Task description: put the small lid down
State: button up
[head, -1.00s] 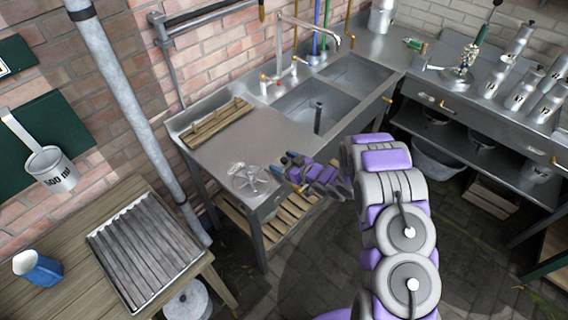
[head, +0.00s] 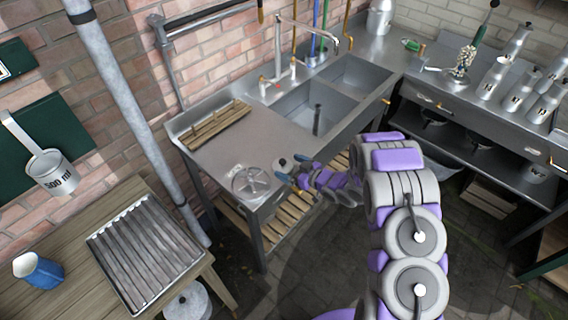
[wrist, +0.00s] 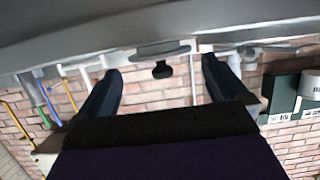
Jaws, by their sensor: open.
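The small lid is a grey disc with a black knob. In the wrist view the lid (wrist: 160,49) lies against the steel counter surface, with its knob pointing away from that surface; this view is upside down. My gripper (wrist: 161,66) is open, one finger on each side of the knob with clear gaps. In the head view my gripper (head: 297,168) is at the right front edge of the steel counter (head: 245,145). The lid (head: 284,165) shows just left of the fingertips, and its edge is partly hidden.
A round metal piece with a spoked top (head: 251,183) stands left of the lid. A wooden slatted rack (head: 214,127) lies further back, and the sink (head: 308,112) is behind. A wooden table with a ribbed tray (head: 145,250) is at front left. The counter's middle is clear.

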jog(key=v, duration=0.8)
jog(key=shift+p, duration=0.45)
